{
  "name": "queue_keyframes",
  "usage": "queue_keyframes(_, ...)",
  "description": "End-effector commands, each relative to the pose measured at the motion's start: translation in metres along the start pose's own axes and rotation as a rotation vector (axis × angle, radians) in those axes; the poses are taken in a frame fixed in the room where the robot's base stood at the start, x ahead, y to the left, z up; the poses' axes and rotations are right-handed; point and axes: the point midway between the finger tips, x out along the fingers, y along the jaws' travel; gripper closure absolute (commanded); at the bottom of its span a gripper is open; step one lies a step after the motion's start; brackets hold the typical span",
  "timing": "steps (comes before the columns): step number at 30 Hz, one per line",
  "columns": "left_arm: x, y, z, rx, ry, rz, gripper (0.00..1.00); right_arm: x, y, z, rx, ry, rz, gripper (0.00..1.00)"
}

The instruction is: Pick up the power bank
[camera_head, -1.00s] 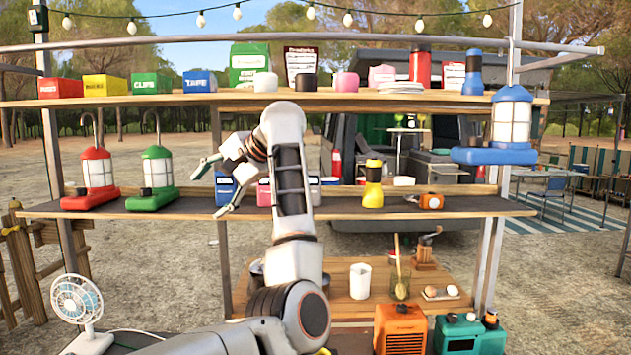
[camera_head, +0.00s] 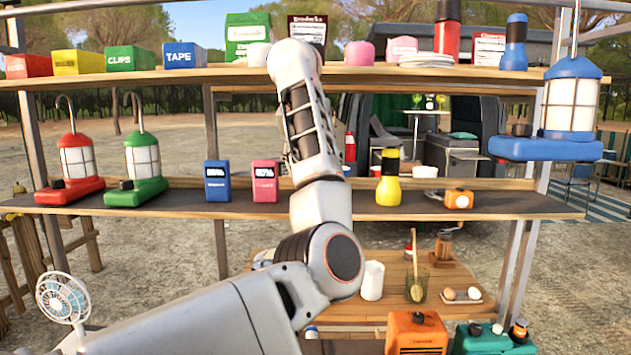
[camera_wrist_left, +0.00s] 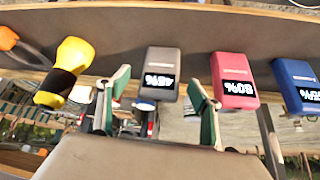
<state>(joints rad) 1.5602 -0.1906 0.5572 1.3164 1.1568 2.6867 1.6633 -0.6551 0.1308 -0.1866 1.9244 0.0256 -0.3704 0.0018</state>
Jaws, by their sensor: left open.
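Three power banks stand on the middle shelf. A blue one (camera_head: 217,181) and a pink one (camera_head: 265,181) show in the head view, left of my arm. A grey one (camera_wrist_left: 161,62) shows in the left wrist view, beside the pink one (camera_wrist_left: 233,78) and the blue one (camera_wrist_left: 297,84); my arm seems to hide it in the head view. Each has a lit percentage display. My left gripper (camera_wrist_left: 158,80) is open and empty, its green-sided fingers on either side of the grey one in the picture; I cannot tell the depth gap. My right gripper is not in view.
Red and green lanterns (camera_head: 145,165) stand at the shelf's left. A yellow flashlight (camera_head: 389,180) and an orange item (camera_head: 458,198) stand right of my arm. The upper shelf (camera_head: 225,75) holds boxes above it. A blue lantern (camera_head: 570,110) hangs at right.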

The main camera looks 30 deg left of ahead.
Motion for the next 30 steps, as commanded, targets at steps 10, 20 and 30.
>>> queue_keyframes(10, 0.035, -0.001, -0.001, 0.0, -0.001, -0.003, 0.35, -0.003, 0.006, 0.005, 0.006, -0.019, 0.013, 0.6)
queue_keyframes(20, 0.035, -0.001, -0.001, 0.0, -0.001, -0.002, 0.66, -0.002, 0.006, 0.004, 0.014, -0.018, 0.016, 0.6)
queue_keyframes(30, 0.034, -0.001, -0.002, 0.0, 0.0, -0.002, 0.83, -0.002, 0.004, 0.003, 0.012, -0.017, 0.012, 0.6)
